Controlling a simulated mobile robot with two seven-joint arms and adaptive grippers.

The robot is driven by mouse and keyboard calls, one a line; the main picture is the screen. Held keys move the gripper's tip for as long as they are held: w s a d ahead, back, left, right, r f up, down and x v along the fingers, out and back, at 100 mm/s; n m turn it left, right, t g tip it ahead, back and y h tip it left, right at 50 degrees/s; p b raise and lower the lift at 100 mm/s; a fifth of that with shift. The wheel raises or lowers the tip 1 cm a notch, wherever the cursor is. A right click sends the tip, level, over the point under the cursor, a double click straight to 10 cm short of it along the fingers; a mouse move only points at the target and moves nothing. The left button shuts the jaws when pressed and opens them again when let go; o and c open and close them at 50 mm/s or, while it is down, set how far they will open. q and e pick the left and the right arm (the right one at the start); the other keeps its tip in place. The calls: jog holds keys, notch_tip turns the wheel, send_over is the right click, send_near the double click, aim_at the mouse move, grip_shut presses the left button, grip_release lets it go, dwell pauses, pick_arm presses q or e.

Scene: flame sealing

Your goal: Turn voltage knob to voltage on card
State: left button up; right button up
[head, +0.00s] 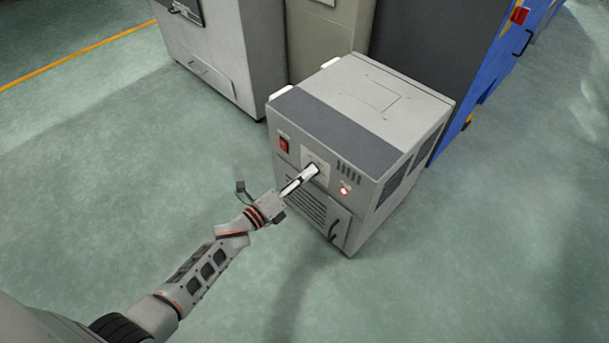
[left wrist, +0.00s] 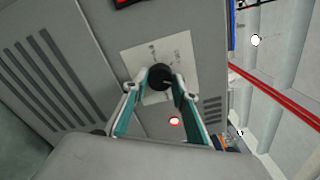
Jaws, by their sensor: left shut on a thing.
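The voltage knob (left wrist: 160,76) is a round black knob on the front of a grey cabinet (head: 360,112). A pale card or plate with small dark marks (left wrist: 178,52) lies behind the knob; I cannot read its marks. My left gripper (left wrist: 160,84) is shut on the knob, one finger on each side of it. In the head view my left gripper (head: 312,170) reaches the cabinet front from the left and hides most of the knob. My right gripper is in neither view.
A red switch (head: 284,145) sits at the upper left of the cabinet front, and a lit red lamp (head: 344,190) at the right. Vent slots and a handle (head: 333,231) lie below. Taller machines (head: 222,50) stand behind. The green floor in front is clear.

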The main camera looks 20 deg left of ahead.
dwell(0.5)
pick_arm(q)
jog(key=o, duration=1.1)
jog(key=shift+s, duration=0.1)
jog(key=v, duration=1.1)
jog(key=shift+s+a, duration=0.15)
jog(key=shift+s, duration=0.25)
